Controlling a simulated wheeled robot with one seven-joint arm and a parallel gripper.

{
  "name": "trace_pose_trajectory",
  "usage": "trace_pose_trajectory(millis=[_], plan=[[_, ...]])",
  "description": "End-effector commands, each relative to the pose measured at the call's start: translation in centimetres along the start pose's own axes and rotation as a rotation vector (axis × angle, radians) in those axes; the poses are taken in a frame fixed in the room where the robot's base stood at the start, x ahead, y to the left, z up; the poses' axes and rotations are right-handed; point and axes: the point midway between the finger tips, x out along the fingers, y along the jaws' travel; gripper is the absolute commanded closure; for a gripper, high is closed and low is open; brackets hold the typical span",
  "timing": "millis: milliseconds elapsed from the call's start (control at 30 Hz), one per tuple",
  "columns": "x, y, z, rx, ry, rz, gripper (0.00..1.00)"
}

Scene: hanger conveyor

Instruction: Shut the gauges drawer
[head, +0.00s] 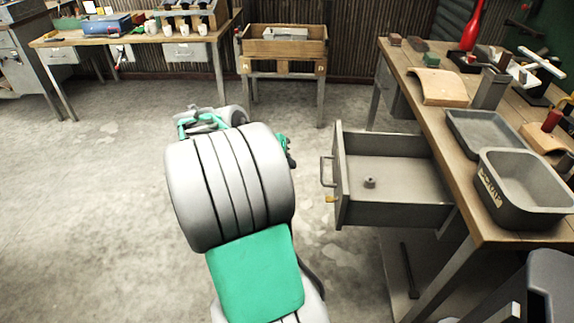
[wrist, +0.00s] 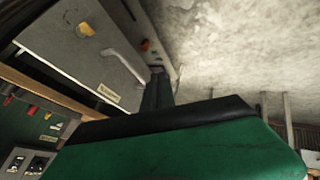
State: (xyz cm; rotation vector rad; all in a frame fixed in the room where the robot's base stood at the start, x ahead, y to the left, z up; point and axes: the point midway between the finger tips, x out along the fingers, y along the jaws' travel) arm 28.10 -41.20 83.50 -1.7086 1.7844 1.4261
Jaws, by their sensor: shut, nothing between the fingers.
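The open drawer (head: 392,213) is grey and sticks out to the left from under the right-hand workbench. Its bar handle (head: 324,172) is on the left-facing front, with a small yellow tag below it. A small round grey object (head: 370,183) lies inside. In the wrist view a grey drawer front (wrist: 60,45) with a pale handle (wrist: 122,48), a label and a yellow tag fills the upper left. My gripper (wrist: 158,85) is shut and empty, close to this front; contact cannot be told. In the head view my arm largely hides it, left of the drawer.
The right-hand workbench (head: 462,208) carries a grey bin (head: 525,187), a shallow tray (head: 484,133) and several tools. A wooden crate (head: 286,44) on a stand and another workbench (head: 150,38) are at the back.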

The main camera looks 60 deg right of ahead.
Motion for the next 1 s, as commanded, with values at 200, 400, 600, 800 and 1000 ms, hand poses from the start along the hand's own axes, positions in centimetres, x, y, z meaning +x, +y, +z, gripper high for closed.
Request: trace_pose_trajectory(millis=[200, 400, 600, 800, 1000], plan=[[5.1, 0.0, 0.2, 0.000, -0.003, 0.002, 1.00], [6.6, 2.6, -0.3, 0.003, 0.001, -0.001, 1.00], [6.9, 3.7, -0.4, -0.001, 0.002, -0.003, 1.00], [6.9, 3.7, -0.4, -0.001, 0.001, -0.003, 1.00], [6.9, 3.7, -0.3, -0.006, 0.004, -0.005, 1.00]])
